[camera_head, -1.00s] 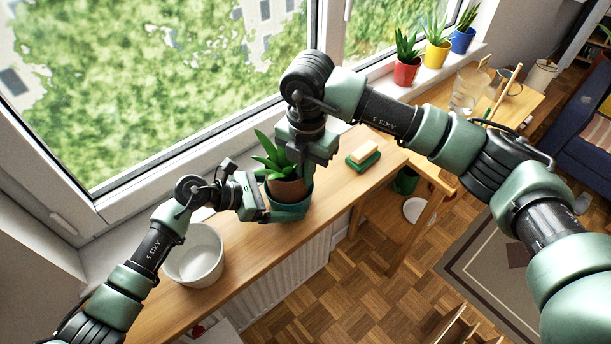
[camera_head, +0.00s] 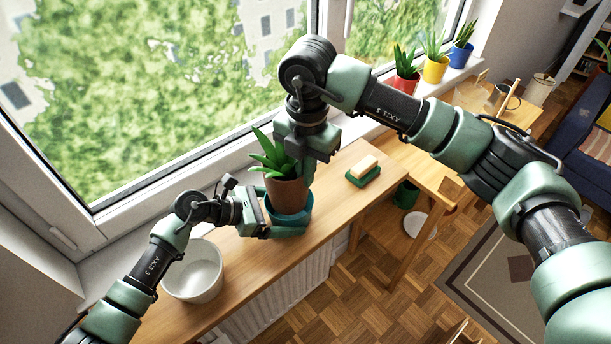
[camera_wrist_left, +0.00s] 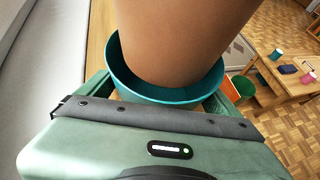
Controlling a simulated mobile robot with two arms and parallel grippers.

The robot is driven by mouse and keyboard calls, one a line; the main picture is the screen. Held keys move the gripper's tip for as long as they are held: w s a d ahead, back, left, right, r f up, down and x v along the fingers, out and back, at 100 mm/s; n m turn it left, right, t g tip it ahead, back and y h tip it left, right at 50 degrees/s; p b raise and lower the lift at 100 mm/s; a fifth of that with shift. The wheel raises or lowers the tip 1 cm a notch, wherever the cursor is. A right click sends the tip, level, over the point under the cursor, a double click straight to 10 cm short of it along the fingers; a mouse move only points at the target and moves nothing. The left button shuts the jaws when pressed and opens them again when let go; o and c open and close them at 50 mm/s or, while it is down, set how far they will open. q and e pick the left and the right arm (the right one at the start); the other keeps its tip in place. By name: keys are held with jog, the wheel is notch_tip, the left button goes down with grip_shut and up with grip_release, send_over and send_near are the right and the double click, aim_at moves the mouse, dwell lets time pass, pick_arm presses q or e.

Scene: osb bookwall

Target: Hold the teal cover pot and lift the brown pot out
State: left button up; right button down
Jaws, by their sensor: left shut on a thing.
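The brown pot (camera_head: 285,194) with a spiky green plant (camera_head: 270,155) stands upright, raised partly out of the teal cover pot (camera_head: 291,217). Its lower end is still inside or just over the teal rim. My right gripper (camera_head: 307,168) comes from above and is shut on the brown pot's rim; the far finger is hidden. My left gripper (camera_head: 278,214) is shut around the teal cover pot, low on the sill board. In the left wrist view the brown pot (camera_wrist_left: 178,40) tapers down into the teal cover pot (camera_wrist_left: 125,75), with a gap showing between them.
A white pot (camera_head: 194,272) stands on the wooden board (camera_head: 255,262), left of the teal pot. A sponge on a green dish (camera_head: 363,172) lies to the right. Red (camera_head: 404,84), yellow (camera_head: 436,68) and blue (camera_head: 460,57) potted plants line the far sill. The window is close behind.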

jog(key=shift+r, duration=2.7)
pick_arm(q)
jog(key=o, duration=0.6)
jog(key=shift+o, duration=0.2)
jog(key=v, duration=1.1)
jog(key=shift+f, duration=0.15)
jog(key=shift+s+a+r, duration=0.15)
jog(key=shift+a+r, duration=0.15)
jog(key=shift+a, duration=0.15)
